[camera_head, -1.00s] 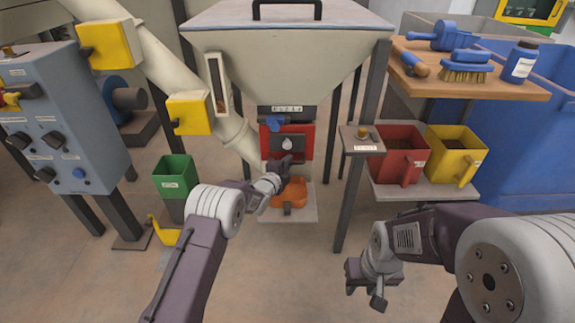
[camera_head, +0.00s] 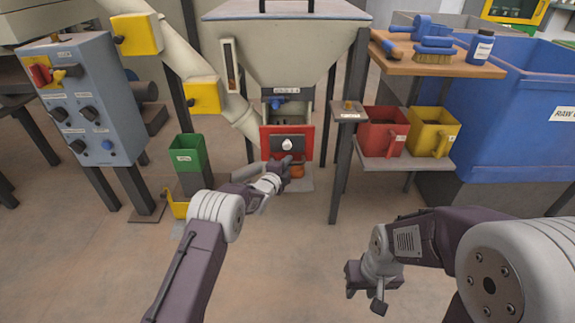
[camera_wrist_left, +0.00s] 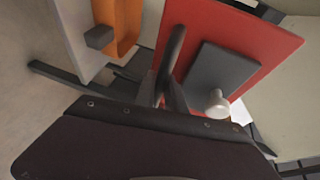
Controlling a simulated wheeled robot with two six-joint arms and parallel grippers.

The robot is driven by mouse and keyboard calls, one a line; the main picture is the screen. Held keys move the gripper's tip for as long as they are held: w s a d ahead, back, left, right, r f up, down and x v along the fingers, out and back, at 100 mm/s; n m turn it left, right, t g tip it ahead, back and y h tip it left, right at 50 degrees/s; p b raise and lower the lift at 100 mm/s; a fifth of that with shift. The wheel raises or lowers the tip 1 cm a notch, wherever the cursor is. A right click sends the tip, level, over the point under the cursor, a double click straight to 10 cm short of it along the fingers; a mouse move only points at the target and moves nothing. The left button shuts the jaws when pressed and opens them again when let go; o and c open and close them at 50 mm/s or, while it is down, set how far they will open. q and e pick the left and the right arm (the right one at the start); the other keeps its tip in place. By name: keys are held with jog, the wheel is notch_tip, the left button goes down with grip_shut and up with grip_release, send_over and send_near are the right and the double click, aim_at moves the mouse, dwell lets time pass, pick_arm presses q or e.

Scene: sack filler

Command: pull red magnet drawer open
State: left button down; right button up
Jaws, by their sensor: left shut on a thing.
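The red magnet drawer (camera_head: 302,144) is under the grey hopper; its front stands out from the housing, with a dark gap above and behind it. My left gripper (camera_head: 284,168) is at the lower edge of the red front. In the left wrist view its fingers (camera_wrist_left: 163,92) are shut on the dark bar handle (camera_wrist_left: 174,50) of the red drawer front (camera_wrist_left: 235,35). A grey plate and pale round knob (camera_wrist_left: 217,103) sit beside the handle. My right gripper (camera_head: 367,288) hangs open and empty at the lower right, away from the drawer.
An orange container (camera_head: 297,171) is below the drawer, partly hidden by my left gripper. A hopper leg (camera_head: 350,130) stands right of the drawer. A green bin (camera_head: 187,153) is to the left; red (camera_head: 370,135) and yellow bins (camera_head: 432,131) are to the right. The foreground floor is clear.

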pick_arm(q)
jog(key=shift+s+f, duration=0.15)
jog(key=shift+f, duration=0.1)
jog(key=c, duration=1.4)
grip_release()
jog(key=shift+r, duration=0.15)
jog(key=shift+r, duration=0.1)
jog(key=b+v, duration=0.1)
jog(key=v, duration=0.8)
